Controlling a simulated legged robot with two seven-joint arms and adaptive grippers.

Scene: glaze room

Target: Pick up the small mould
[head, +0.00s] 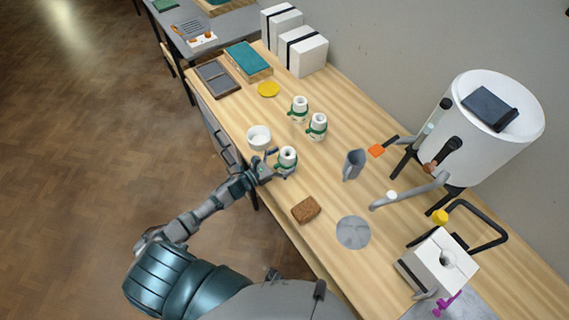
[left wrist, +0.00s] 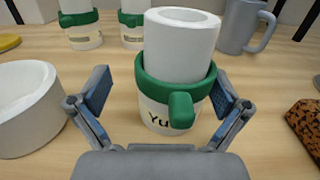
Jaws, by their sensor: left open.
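Several small white moulds, each a hollow cylinder with a green band and a knob, stand on the wooden bench. The nearest small mould (head: 288,157) is upright at the bench's front; in the left wrist view this mould (left wrist: 180,60) is large and central, with "Yu" lettering low on its side. My left gripper (head: 270,165) is open. In the left wrist view, its fingers (left wrist: 165,96) stand on either side of the mould's green band, with no clear grip on it. Two similar moulds (head: 299,108) (head: 317,126) stand farther back. My right gripper is not in view.
A white bowl (head: 259,139) stands close left of the nearest mould. A brown sponge-like block (head: 305,209) lies to the right. A grey jug (head: 354,165) is behind. A large white block mould (head: 440,265) and a white drum (head: 490,115) are at the right.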

